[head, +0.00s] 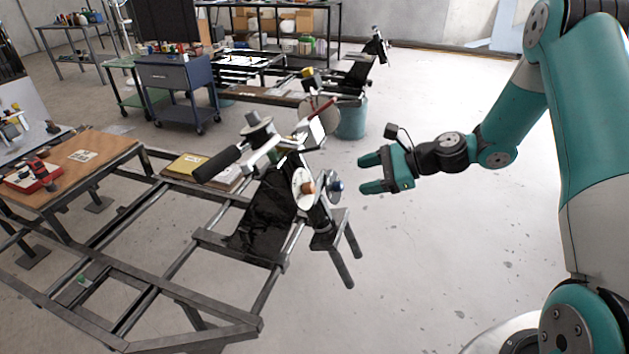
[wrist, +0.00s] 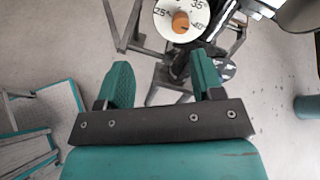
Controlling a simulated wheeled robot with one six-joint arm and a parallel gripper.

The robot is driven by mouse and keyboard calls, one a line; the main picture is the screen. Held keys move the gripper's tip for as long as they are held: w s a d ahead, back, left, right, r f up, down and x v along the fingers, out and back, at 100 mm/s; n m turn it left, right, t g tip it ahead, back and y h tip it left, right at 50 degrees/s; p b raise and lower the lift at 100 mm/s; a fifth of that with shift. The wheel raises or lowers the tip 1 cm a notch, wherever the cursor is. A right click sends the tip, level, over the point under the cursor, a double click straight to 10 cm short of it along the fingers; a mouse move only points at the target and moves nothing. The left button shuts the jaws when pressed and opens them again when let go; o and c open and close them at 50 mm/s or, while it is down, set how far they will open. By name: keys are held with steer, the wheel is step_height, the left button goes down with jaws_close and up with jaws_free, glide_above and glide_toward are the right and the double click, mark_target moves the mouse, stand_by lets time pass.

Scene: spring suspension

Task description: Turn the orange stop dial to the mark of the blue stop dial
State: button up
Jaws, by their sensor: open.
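The orange stop dial (head: 308,188) is a small orange knob on a white round scale plate (head: 299,187), on the metal fixture in the middle of the head view. The orange knob (wrist: 180,22) also shows at the top of the wrist view, on the white plate (wrist: 166,30) with printed numbers.
A black-handled lever (head: 217,164) rises on the fixture left of the dials. A grey metal frame (head: 190,335) spreads across the lower left. A teal bin (head: 351,122) stands behind. The floor between the dials and my arm is clear.

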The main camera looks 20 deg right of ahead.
steer(key=d+f+m+t, duration=0.1)
steer(key=d+f+m, duration=0.1)
steer(key=d+m, duration=0.1)
steer(key=m+p, duration=0.1)
steer(key=p, duration=0.3)
glide_toward(313, 187)
steer(key=shift+t, duration=0.4)
steer(key=x, duration=0.9)
steer(key=shift+a+f, duration=0.3)
steer(key=shift+a, duration=0.05)
steer(key=c, duration=0.9)
